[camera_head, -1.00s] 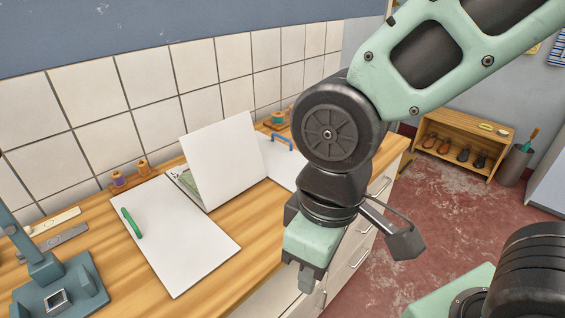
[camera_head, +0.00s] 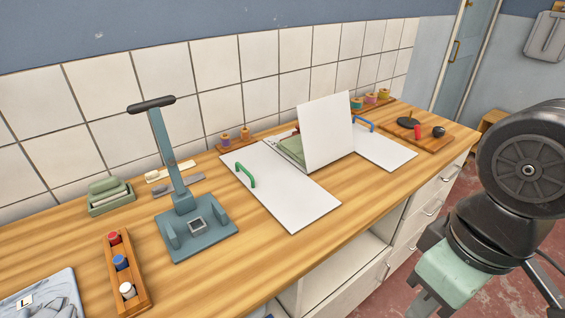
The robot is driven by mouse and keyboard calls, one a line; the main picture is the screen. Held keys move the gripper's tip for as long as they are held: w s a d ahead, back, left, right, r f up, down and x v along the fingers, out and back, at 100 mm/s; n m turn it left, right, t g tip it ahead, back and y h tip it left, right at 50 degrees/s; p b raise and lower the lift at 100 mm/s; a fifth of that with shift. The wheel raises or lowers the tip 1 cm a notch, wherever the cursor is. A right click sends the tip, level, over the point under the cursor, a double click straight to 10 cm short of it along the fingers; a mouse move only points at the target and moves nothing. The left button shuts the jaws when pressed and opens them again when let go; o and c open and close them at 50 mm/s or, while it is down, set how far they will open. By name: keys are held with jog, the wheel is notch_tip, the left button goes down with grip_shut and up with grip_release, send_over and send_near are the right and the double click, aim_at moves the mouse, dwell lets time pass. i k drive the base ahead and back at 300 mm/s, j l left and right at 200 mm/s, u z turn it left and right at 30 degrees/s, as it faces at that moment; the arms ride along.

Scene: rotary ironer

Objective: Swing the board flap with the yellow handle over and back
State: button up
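A white board lies on the wooden counter. Its left flap (camera_head: 291,200) lies flat and has a green handle (camera_head: 245,175). Its right flap (camera_head: 387,153) lies flat and has a blue handle (camera_head: 364,123). A middle flap (camera_head: 327,134) stands up, tilted, with a green folded item (camera_head: 291,148) partly behind it. No yellow handle shows; the far side of the standing flap is hidden. My gripper (camera_head: 428,303) is at the lower right, in front of the counter and away from the board. Its fingertips run to the bottom edge, so its opening is unclear.
A blue-grey press stand (camera_head: 193,222) is left of the board. A wooden rack (camera_head: 127,270) with spools is nearer. A green box (camera_head: 110,197) stands by the tiled wall. A wooden tray (camera_head: 427,141) with dark objects is right of the board. The counter's front strip is clear.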

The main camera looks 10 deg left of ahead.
aim_at(326, 126)
jog(key=k+j, duration=0.4)
jog(key=j, duration=0.15)
jog(key=k+j, duration=0.45)
jog(key=i+l+u, duration=0.15)
jog(key=i+l, duration=0.15)
jog(key=i+l+u, duration=0.15)
jog(key=i+l, duration=0.15)
jog(key=i+l+u, duration=0.15)
jog(key=i+l, duration=0.15)
jog(key=i+l+u, duration=0.15)
jog(key=l, duration=0.35)
jog(key=i+l+u, duration=0.15)
jog(key=i+l, duration=0.2)
jog(key=i+l+u, duration=0.15)
jog(key=l, duration=0.4)
